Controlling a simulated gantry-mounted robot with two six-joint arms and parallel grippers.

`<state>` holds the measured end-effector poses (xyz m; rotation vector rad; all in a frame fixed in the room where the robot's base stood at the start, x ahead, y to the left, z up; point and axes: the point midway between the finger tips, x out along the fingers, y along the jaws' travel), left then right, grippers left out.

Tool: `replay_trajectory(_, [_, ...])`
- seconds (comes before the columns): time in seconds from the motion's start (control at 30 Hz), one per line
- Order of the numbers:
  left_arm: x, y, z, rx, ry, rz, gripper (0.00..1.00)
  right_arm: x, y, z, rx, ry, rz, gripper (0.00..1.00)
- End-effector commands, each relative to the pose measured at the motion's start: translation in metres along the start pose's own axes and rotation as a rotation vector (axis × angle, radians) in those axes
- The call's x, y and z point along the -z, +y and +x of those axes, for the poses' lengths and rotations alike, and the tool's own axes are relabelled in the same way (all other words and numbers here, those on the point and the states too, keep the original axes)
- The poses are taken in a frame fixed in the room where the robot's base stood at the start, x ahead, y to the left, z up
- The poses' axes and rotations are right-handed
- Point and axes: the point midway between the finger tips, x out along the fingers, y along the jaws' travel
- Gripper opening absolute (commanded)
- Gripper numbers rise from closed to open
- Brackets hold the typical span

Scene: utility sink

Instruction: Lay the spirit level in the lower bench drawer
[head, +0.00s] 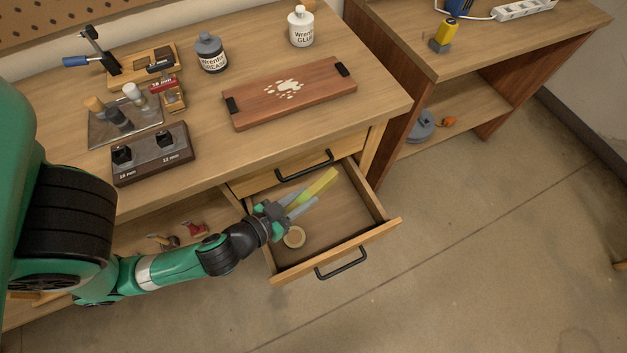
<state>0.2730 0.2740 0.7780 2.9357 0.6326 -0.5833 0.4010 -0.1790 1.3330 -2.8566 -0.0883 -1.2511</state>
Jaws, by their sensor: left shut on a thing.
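The lower bench drawer (330,222) is pulled open below the bench top. A yellow bar, which looks like the spirit level (322,184), is over the inside of the drawer, toward its back. My left gripper (300,203) is over the drawer and shut on the spirit level. Part of the level is hidden by the gripper's fingers. I cannot tell whether the level touches the drawer floor. A round, pale roll-like object (294,237) lies in the drawer at the front left, below the gripper. My right gripper is not in view.
A closed upper drawer (300,166) with a dark handle is just above. The bench top holds a wooden board (290,92), a dark block (152,153), bottles and a clamp. A second bench (490,40) stands at right. The floor at right is clear.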

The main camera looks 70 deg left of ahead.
Motion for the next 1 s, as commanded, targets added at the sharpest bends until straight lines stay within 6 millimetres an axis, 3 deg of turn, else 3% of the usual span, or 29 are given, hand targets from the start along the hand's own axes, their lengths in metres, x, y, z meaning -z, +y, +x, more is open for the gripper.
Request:
replay_trajectory(0.03, [-0.039,-0.006,0.010,0.011,-0.001,-0.002,0.00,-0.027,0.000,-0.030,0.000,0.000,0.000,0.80])
replay_trajectory(0.1, [-0.062,-0.013,0.012,0.025,-0.001,-0.008,0.00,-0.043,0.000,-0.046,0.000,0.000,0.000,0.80])
replay_trajectory(0.3, [-0.102,-0.026,0.014,0.046,0.001,-0.019,0.00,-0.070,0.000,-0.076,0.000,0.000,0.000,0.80])
replay_trajectory(0.57, [-0.107,-0.030,0.012,0.051,0.001,-0.023,0.00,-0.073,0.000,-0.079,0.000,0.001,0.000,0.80])
replay_trajectory(0.73, [-0.108,-0.032,0.022,0.058,-0.005,-0.026,0.00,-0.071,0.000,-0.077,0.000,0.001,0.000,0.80])
replay_trajectory(0.87, [-0.106,-0.037,0.044,0.063,0.005,-0.031,0.00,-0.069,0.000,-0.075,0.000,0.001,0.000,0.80])
replay_trajectory(1.0, [-0.109,-0.043,0.087,0.060,0.008,-0.031,0.00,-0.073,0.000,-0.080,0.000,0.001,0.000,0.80])
